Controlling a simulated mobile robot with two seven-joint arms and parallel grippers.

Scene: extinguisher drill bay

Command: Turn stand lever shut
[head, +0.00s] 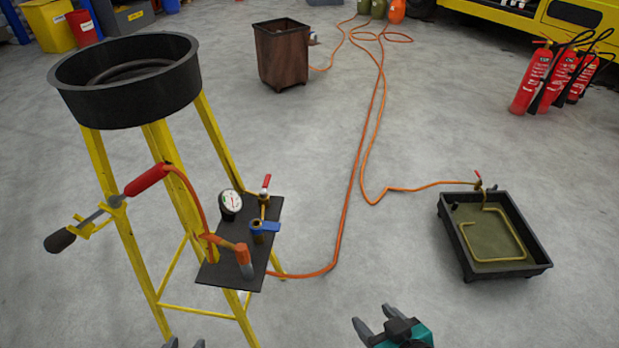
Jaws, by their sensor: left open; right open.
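A yellow stand (135,252) carries a round black pan (130,80) and a small dark shelf (222,272). On the shelf, a brass valve has a red lever (266,181) pointing up. Another valve in front has a blue lever (265,227) lying level. I cannot tell which one the task means. My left gripper (185,343) shows only its fingertips at the bottom edge, below the shelf and apart from both levers. My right gripper (376,320) is open and empty above the floor, right of and below the shelf.
A round gauge (230,204) and a torch with a red grip (146,180) are on the stand. An orange hose (346,215) runs across the floor. A black tray (520,268) stands right, a brown bin (282,55) behind, red extinguishers (530,82) far right.

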